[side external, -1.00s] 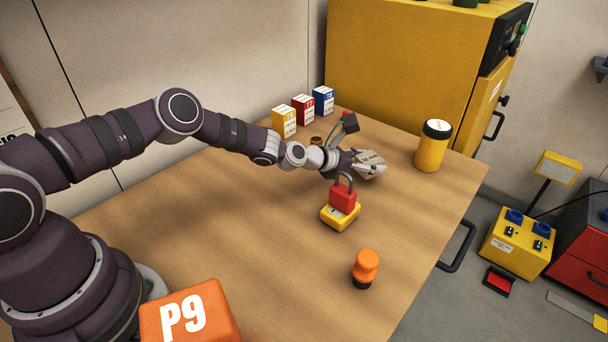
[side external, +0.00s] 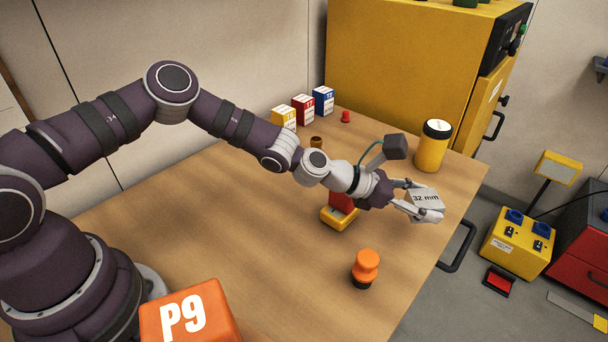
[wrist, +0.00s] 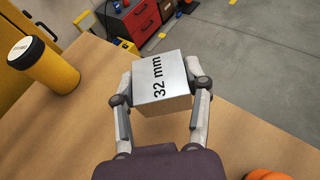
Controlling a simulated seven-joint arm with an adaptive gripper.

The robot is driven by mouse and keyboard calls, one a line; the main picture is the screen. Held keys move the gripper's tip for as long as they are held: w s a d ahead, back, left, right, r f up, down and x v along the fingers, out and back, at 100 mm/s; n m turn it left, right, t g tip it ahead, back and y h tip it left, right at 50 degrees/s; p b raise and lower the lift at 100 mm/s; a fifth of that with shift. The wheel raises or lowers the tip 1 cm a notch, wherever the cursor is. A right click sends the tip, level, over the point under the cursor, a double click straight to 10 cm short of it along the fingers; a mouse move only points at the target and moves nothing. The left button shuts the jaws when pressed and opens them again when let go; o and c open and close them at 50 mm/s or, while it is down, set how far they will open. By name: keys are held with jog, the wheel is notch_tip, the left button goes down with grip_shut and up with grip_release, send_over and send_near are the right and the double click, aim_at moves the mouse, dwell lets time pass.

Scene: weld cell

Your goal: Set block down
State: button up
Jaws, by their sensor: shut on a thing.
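A grey metal block (side external: 427,199) marked "32 mm" is held between the fingers of my gripper (side external: 418,204), near the table's right edge. In the wrist view the block (wrist: 162,82) sits between both fingers (wrist: 162,95), its marked face turned to the camera. My gripper is shut on it. The block appears to be above the wooden table (side external: 260,260); the exact gap below it cannot be told.
A yellow canister (side external: 430,150) stands behind the gripper. A yellow-based red padlock (side external: 338,218) is partly hidden under my wrist. An orange knob (side external: 365,268) stands in front. Coloured boxes (side external: 303,108) stand at the back. The table's right edge is close, with floor beyond.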

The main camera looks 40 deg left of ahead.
aim_at(408, 239)
notch_tip(408, 239, down, 7)
jog(key=shift+r, duration=0.2)
jog(key=shift+f, duration=0.1)
jog(key=o, duration=1.2)
